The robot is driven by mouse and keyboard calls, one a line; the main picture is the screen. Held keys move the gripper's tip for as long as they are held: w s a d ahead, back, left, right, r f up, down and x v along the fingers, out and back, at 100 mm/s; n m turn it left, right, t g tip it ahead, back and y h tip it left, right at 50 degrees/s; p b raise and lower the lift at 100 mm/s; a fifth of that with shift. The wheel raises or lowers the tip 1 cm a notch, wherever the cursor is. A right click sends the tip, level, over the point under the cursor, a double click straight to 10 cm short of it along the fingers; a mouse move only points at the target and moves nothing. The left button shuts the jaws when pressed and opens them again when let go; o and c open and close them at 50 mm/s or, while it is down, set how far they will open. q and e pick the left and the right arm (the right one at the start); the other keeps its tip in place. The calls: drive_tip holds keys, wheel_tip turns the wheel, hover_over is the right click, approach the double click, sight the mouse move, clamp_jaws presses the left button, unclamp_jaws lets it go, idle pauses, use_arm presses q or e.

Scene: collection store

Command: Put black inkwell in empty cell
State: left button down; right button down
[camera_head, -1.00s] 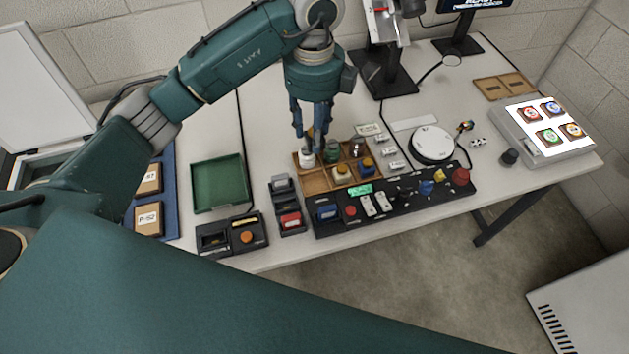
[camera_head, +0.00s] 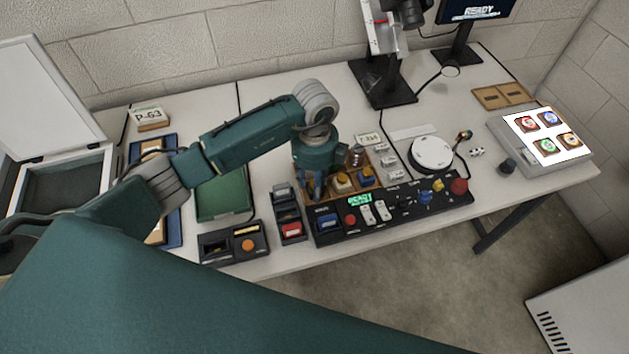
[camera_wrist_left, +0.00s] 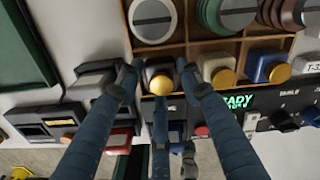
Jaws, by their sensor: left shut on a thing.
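The black inkwell (camera_wrist_left: 160,79), dark and square with a round gold cap, is between the fingers of my left gripper (camera_wrist_left: 165,88) in the left wrist view. The gripper is shut on it. It is at the front-left cell of the wooden tray (camera_wrist_left: 187,28); whether it touches the cell floor I cannot tell. In the head view my left gripper (camera_head: 318,186) points down over the tray's front-left part and hides the inkwell. A white inkwell (camera_wrist_left: 216,71) and a blue inkwell (camera_wrist_left: 263,66), both gold-capped, stand in the cells to the right. My right gripper is not in view.
Round jars, one with a white rim (camera_wrist_left: 152,18) and some green (camera_wrist_left: 226,14), fill the back cells. A black control panel (camera_head: 390,208) lies in front of the tray. A green tray (camera_head: 222,193) and small black boxes (camera_head: 234,242) stand to the left.

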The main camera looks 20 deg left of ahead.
use_arm(q)
drive_tip(key=shift+f, duration=0.1)
drive_tip(key=c, duration=1.4)
unclamp_jaws()
drive_tip(key=shift+c, duration=0.2)
drive_tip(key=shift+o, duration=1.4)
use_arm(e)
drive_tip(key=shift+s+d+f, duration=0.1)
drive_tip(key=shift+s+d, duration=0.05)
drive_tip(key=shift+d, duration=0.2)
